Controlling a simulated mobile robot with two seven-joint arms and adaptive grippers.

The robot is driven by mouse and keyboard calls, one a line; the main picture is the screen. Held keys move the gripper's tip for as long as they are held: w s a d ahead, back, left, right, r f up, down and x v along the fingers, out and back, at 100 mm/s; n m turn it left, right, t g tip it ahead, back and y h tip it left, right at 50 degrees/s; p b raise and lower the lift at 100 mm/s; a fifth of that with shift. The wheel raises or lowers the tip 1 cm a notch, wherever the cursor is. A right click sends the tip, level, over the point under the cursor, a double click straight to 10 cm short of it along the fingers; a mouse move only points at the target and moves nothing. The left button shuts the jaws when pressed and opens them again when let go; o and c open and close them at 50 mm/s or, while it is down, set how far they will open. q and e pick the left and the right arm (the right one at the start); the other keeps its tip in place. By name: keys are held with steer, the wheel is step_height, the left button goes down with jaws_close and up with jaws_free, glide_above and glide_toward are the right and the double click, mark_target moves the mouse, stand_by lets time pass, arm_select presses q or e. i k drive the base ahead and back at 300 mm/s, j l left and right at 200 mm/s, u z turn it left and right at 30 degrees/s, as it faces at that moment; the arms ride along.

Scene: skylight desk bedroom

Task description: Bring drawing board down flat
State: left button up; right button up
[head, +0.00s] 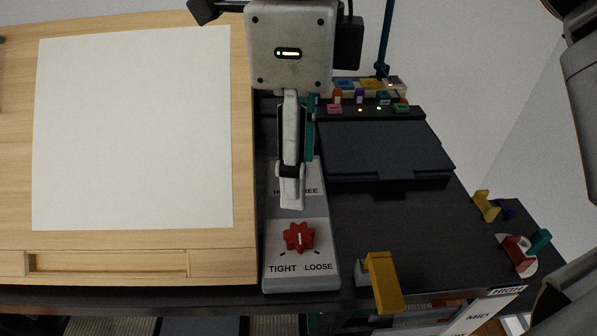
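The drawing board (243,120) is pale wood with a white sheet (130,130) on it and fills the left side. Its tilt is hard to judge from this view. A grey control panel (275,270) stands beside its right edge. It carries a red knob (299,237) above the words TIGHT and LOOSE. A second label above ends in "REE" and is partly covered. My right gripper (290,200) points down in front of this upper label. Its fingers show edge-on, so their gap is hidden. A teal upright part (309,135) shows just behind the fingers; contact is unclear. My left gripper is out of view.
A yellow lever (383,282) stands at the desk's front edge, near a plate (480,315) marked HIGH and MID. A dark flat tray (385,150) and small coloured blocks (370,95) lie behind. Coloured hooks (486,205) sit at the right edge. The dark desk (430,225) is bare in between.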

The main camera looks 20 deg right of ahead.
mark_target(128, 144)
steer(key=k+j, duration=0.2)
steer(key=k, duration=0.3)
steer(key=k+j, duration=0.2)
steer(key=k, duration=0.25)
